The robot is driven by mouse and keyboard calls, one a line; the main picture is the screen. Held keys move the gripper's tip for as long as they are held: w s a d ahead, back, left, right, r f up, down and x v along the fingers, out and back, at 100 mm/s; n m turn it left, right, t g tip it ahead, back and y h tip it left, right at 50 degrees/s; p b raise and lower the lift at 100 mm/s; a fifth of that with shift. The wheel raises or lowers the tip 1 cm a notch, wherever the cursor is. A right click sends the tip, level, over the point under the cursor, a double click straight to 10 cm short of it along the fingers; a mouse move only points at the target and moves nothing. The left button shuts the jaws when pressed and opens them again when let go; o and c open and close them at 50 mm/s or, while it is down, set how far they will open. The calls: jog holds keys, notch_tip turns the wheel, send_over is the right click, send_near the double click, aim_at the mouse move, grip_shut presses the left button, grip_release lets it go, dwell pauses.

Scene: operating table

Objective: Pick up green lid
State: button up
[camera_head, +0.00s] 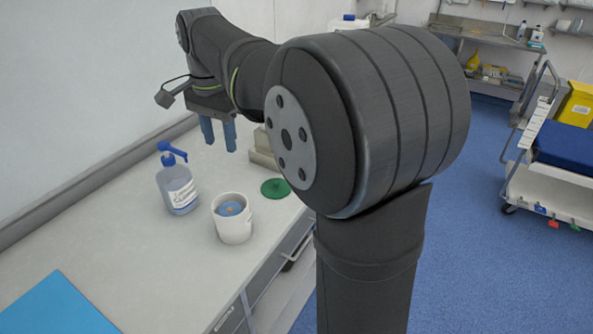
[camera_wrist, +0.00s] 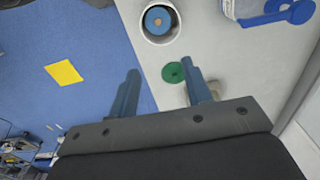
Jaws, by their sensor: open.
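The green lid (camera_head: 275,188) is a flat round disc lying on the white counter, near its front edge. In the wrist view the green lid (camera_wrist: 174,72) shows between and beyond the two fingers, nearer the right one. My gripper (camera_head: 218,150) hangs above the counter with its blue fingers pointing down, up and to the left of the lid in the head view. In the wrist view my gripper (camera_wrist: 164,78) has its fingers wide apart with nothing held between them. The lid is apart from both fingers.
A white tub (camera_head: 232,222) with a blue thing inside and a clear pump bottle (camera_head: 178,188) with a blue top stand close to the lid. A blue sheet (camera_head: 58,308) lies at the near left. A beige block (camera_head: 262,158) is behind the lid. The counter's front edge is close.

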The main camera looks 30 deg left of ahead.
jog(key=n, duration=1.5)
send_over(274, 188)
notch_tip(274, 188, down, 9)
jog(key=f, duration=1.2)
jog(key=shift+w+a, duration=0.15)
jog(key=shift+w, duration=0.1)
jog(key=shift+d+f, duration=0.15)
jog(key=shift+f, duration=1.15)
jog(key=shift+d+f, duration=0.15)
jog(key=shift+f, duration=1.1)
grip_shut()
